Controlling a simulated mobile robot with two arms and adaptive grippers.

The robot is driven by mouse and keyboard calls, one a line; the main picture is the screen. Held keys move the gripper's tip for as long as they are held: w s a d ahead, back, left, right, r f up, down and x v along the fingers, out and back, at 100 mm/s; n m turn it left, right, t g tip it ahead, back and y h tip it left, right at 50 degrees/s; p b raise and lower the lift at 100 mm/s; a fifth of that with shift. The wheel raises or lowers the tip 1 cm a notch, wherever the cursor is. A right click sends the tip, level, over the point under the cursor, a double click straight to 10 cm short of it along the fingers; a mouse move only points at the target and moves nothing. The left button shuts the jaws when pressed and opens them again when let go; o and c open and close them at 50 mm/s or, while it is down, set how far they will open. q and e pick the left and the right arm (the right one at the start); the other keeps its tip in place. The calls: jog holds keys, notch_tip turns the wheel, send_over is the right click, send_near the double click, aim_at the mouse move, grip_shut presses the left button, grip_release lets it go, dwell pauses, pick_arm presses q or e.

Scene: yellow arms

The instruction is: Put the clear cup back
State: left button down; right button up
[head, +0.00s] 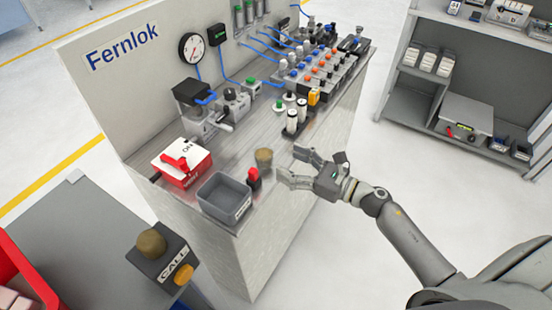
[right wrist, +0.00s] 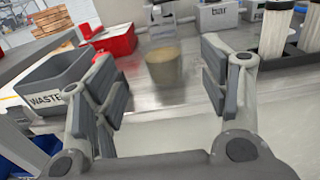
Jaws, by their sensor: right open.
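A small see-through cup with a tan tint (head: 264,157) stands upright on the metal bench top, behind the red-topped item and grey bin. My right gripper (head: 287,166) is open and empty, just right of the cup, with its fingers pointing at it. In the right wrist view the cup (right wrist: 164,70) shows beyond and between the two spread fingers (right wrist: 165,85), apart from both. Whether the cup holds anything is hard to tell. My left gripper is not in view.
A grey bin marked WASTE (head: 224,197) and a small red-topped item (head: 253,178) stand near the bench's front edge. A red switch box (head: 182,163) is to the left. White cylinders (head: 292,122) stand in a dark holder behind the gripper.

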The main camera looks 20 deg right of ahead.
jog(key=v, duration=0.3)
jog(key=s+d+f+m+g+h, duration=0.1)
jog(key=s+d+f+m+h, duration=0.15)
jog(key=f+m, duration=0.65)
jog(key=s+d+f+m+h, duration=0.2)
jog(key=f+m+h, duration=0.2)
jog(key=f+m, duration=0.5)
jog(key=s+d+f+m+g+h, duration=0.1)
jog(key=s+d+f+m+h, duration=0.15)
jog(key=f+m, duration=0.7)
jog(key=s+a+f+m+g+h, duration=0.2)
jog(key=s+f+m+g, duration=0.2)
jog(key=s+f, duration=1)
jog(key=s+a+f+m+g, duration=0.3)
jog(key=s+f+m, duration=0.2)
jog(key=s, duration=0.5)
jog(key=s+a+f+m+g, duration=0.3)
jog(key=s+f, duration=0.3)
jog(key=s, duration=0.4)
jog(key=shift+s+f+m+g, duration=0.15)
jog(key=shift+s+m+g, duration=0.15)
jog(key=shift+m+g, duration=0.45)
